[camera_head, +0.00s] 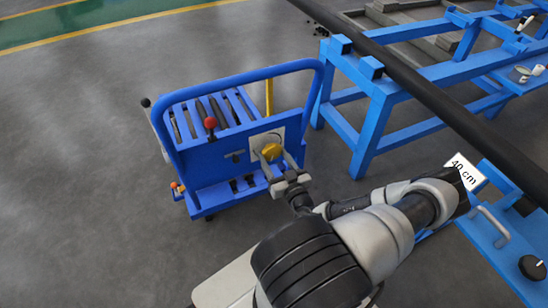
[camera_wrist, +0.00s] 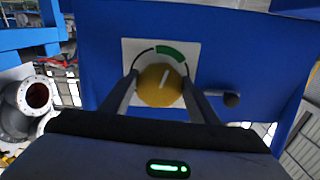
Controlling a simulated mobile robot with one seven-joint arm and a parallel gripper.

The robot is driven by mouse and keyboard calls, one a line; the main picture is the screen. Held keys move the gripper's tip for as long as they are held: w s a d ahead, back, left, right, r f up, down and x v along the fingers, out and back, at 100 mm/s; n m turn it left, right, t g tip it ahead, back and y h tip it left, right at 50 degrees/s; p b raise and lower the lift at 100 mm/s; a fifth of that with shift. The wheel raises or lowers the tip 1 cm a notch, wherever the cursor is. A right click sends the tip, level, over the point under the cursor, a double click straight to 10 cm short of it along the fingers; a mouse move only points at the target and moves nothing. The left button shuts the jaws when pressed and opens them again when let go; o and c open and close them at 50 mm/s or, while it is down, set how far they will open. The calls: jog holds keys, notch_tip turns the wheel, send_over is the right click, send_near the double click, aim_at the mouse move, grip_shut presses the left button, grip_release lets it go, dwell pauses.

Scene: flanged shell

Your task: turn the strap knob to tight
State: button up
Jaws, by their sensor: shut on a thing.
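The strap knob (camera_wrist: 160,85) is yellow and round, with a white pointer line, on a pale dial plate (camera_wrist: 132,48). The plate has a black arc on the left and a green arc (camera_wrist: 172,50) from the top to the upper right. The pointer leans slightly right of straight up, toward the green arc. My gripper (camera_wrist: 160,92) is shut on the knob, one dark finger on each side. In the head view the knob (camera_head: 272,151) sits on the blue cart's panel, with my gripper (camera_head: 277,172) at it.
The blue cart (camera_head: 205,198) has a tall push handle and a red-topped lever (camera_head: 210,123). A dark round peg (camera_wrist: 231,99) is right of the dial. A blue stand (camera_head: 372,138) with a long black pipe (camera_head: 430,95) is to the right. Floor at left is clear.

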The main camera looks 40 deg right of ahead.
dwell(0.4)
jog(key=o, duration=1.1)
jog(key=p+v, duration=0.2)
jog(key=v, duration=1.5)
jog(key=shift+s, duration=0.25)
